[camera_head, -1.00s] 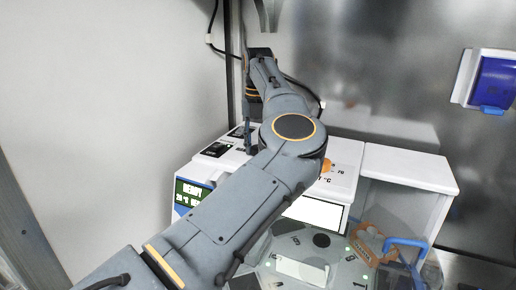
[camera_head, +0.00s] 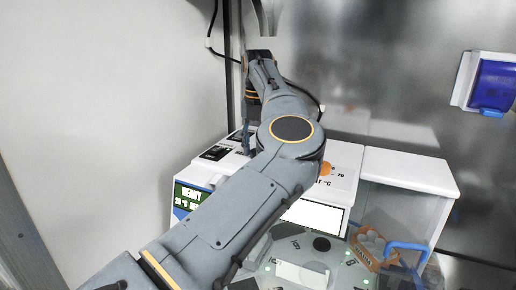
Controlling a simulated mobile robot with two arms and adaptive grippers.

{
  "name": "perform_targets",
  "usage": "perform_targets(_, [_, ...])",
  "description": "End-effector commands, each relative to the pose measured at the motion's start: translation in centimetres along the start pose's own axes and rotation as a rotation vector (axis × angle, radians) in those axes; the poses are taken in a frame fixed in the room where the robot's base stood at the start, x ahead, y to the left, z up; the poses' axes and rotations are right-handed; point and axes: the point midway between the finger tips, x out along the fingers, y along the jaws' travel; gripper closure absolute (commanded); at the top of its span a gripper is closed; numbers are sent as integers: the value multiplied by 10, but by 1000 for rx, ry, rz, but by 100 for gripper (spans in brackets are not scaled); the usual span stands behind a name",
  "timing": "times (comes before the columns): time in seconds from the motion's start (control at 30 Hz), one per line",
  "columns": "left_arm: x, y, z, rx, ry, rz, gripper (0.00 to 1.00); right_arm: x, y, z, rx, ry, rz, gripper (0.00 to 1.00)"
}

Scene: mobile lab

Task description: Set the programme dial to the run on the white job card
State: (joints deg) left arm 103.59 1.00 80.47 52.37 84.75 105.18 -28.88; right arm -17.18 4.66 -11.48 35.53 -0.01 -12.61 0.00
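The white machine (camera_head: 405,168) stands against the back wall, with a green display (camera_head: 188,195) on its front left reading "READY" and a temperature. An orange round mark (camera_head: 325,169) with "70" and "°C" beside it shows on its top, partly behind my arm. I cannot tell whether it belongs to the programme dial. A blank white panel (camera_head: 316,215) is on the front; I cannot tell if it is the job card. My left arm crosses the middle, and its gripper (camera_head: 246,143) points down at the machine's back left top. Its fingers are too small to read. My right gripper is out of view.
A grey plate (camera_head: 345,268) with green lights and a white strip lies low in front. An orange-brown box (camera_head: 372,248) with pale round things and a blue handle (camera_head: 408,246) are at its right. A blue wall unit (camera_head: 494,82) hangs at right.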

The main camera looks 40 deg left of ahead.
Motion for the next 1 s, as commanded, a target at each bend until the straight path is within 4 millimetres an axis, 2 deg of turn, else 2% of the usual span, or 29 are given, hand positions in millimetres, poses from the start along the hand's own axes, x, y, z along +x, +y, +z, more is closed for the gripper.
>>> perform_targets(0.3, [1,0,-1,-1,5,-1,40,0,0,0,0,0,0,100])
perform_targets(0.43, [-7,0,0,-1,3,-1,40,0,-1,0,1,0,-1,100])
perform_targets(0.57, [-29,0,0,1,1,-2,40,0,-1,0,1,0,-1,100])
perform_targets(0.8, [-84,1,1,2,1,-2,40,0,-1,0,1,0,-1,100])
perform_targets(1.0, [-107,0,1,2,4,-2,40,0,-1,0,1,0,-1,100])
